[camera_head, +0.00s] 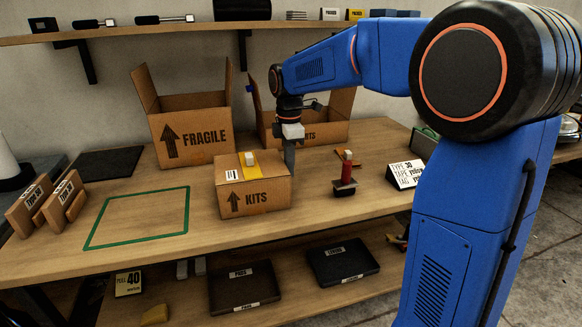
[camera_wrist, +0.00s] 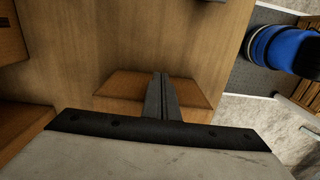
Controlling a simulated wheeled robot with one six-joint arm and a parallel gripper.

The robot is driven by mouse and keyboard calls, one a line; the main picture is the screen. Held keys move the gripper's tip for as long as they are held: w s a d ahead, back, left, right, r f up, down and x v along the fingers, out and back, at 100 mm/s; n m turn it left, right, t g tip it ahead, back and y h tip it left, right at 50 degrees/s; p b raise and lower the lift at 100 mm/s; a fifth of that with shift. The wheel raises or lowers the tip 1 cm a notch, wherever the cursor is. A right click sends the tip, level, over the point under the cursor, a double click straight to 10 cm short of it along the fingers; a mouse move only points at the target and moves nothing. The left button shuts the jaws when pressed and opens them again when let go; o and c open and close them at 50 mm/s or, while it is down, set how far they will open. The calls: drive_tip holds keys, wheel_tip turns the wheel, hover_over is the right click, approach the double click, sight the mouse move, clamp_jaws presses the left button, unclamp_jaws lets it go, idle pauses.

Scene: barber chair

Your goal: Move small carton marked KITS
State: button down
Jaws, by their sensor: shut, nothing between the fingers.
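The small carton (camera_head: 253,190) marked KITS stands closed and upright on the wooden table, with an arrow and KITS on its front. A yellow strip and a white label show on its top.
A green outlined rectangle (camera_head: 136,240) on the table at left is empty. An open FRAGILE box (camera_head: 195,139) and an open KITS box (camera_head: 326,132) stand behind. A red-handled tool (camera_head: 346,170) and a white sign (camera_head: 405,174) stand to the right. A shelf (camera_head: 120,33) hangs above.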

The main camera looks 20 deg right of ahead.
drive_tip(key=a, duration=3.2)
drive_tip(key=shift+w+a, duration=0.15)
drive_tip(key=shift+w, duration=0.2)
